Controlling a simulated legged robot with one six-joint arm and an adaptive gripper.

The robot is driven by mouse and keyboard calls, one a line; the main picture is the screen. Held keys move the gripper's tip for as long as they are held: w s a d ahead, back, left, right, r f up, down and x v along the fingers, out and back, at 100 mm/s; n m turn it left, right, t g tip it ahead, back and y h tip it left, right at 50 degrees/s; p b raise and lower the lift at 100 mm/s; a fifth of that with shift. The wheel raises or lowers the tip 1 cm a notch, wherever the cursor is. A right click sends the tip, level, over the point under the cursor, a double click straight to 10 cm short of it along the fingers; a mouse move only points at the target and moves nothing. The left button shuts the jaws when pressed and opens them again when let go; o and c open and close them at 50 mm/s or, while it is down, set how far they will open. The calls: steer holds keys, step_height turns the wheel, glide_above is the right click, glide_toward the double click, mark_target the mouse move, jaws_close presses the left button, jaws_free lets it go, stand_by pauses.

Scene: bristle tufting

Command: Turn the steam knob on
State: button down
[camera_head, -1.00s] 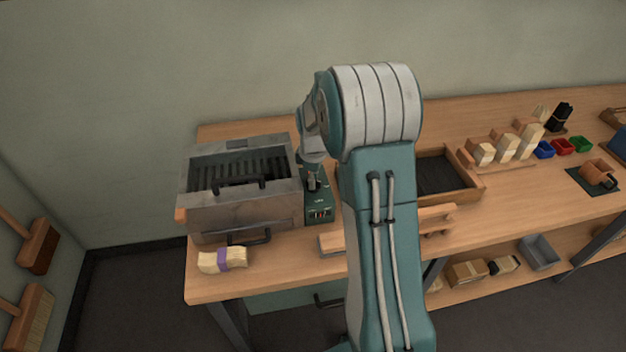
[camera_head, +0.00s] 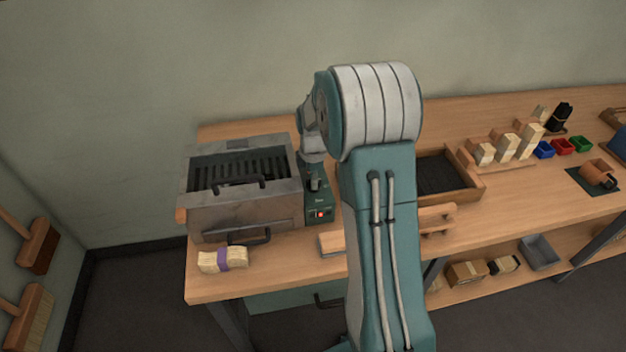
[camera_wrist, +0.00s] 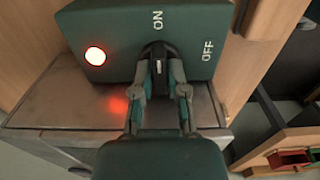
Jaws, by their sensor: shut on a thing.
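The steam control is a dark green box (camera_head: 319,202) at the right side of the grey metal steamer. In the wrist view the green box (camera_wrist: 110,30) carries white ON and OFF labels. A black knob (camera_wrist: 158,48) sits on it, below ON and left of OFF. A round red light (camera_wrist: 95,56) glows on the box, and it also shows in the head view (camera_head: 320,214). My gripper (camera_wrist: 160,66) is shut on the knob, one finger at each side. The fingers partly hide the knob, so its exact pointing is hard to tell.
The grey steamer (camera_head: 200,215) with handles stands at the bench's left. A cream brush with a purple band (camera_head: 222,260) lies in front of it. A wooden tray (camera_head: 470,176) is right of my arm. Wooden blocks and coloured bins (camera_head: 562,146) stand farther right.

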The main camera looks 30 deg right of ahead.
steer(key=c, duration=0.7)
jaws_free()
steer(key=shift+o, duration=0.2)
step_height(320, 180, up, 12)
steer(key=s+a+r+m+t, duration=0.1)
steer(key=s+a+r+m, duration=0.3)
steer(key=s+a+r, duration=0.15)
steer(key=s+a+r+m+t, duration=0.1)
steer(key=s+a+m, duration=0.3)
steer(key=s, duration=0.6)
steer(key=s+a+r+m+t, duration=0.2)
steer(key=s+a+m, duration=0.3)
steer(key=s, duration=0.5)
steer(key=shift+s+m+t, duration=0.2)
steer(key=shift+m+t, duration=0.6)
steer(key=shift+m, duration=0.2)
